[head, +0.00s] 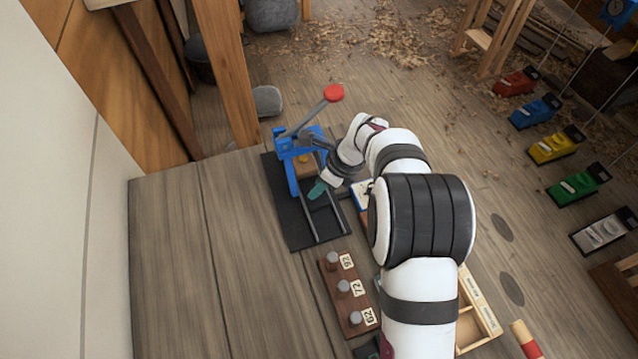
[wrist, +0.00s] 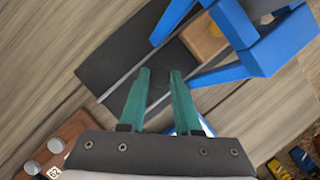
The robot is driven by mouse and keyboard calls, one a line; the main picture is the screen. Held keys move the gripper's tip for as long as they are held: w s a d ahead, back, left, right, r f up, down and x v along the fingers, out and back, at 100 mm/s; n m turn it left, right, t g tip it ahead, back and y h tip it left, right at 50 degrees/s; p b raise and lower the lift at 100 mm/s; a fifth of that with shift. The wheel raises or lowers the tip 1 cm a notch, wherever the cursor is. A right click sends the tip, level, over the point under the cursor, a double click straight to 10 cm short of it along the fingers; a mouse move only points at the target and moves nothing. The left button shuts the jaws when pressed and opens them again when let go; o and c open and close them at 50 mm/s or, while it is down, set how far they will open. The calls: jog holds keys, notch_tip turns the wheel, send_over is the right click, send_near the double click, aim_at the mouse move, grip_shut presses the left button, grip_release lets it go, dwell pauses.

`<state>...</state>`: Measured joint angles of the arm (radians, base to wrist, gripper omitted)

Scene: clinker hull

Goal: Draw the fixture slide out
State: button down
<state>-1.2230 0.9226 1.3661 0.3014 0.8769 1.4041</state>
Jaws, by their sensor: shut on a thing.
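A blue press (head: 290,160) with a red-knobbed lever (head: 333,93) stands on a black base plate (head: 296,238) with two pale rails. The fixture slide, with a tan block (head: 305,167) on it, sits between the press's blue uprights at the far end of the rails. The tan block also shows in the wrist view (wrist: 204,42). My gripper (head: 318,189) is at the near side of the slide, low over the rails. In the wrist view its teal fingers (wrist: 160,76) are close together on a dark part of the slide, mostly hidden between them.
A brown rack (head: 350,295) with grey-topped pegs marked 92, 72 and 62 stands near the base plate. A wooden tray (head: 478,320) is partly behind my arm. The near stretch of rails is clear, and the bench top (head: 190,260) to the left is bare.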

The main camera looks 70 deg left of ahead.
dwell(0.3)
jog(key=d, duration=0.9)
jog(key=shift+d, duration=0.4)
jog(key=c, duration=0.6)
grip_release()
jog(key=v, duration=1.5)
jog(key=shift+w+r, duration=0.1)
jog(key=shift+r, duration=0.3)
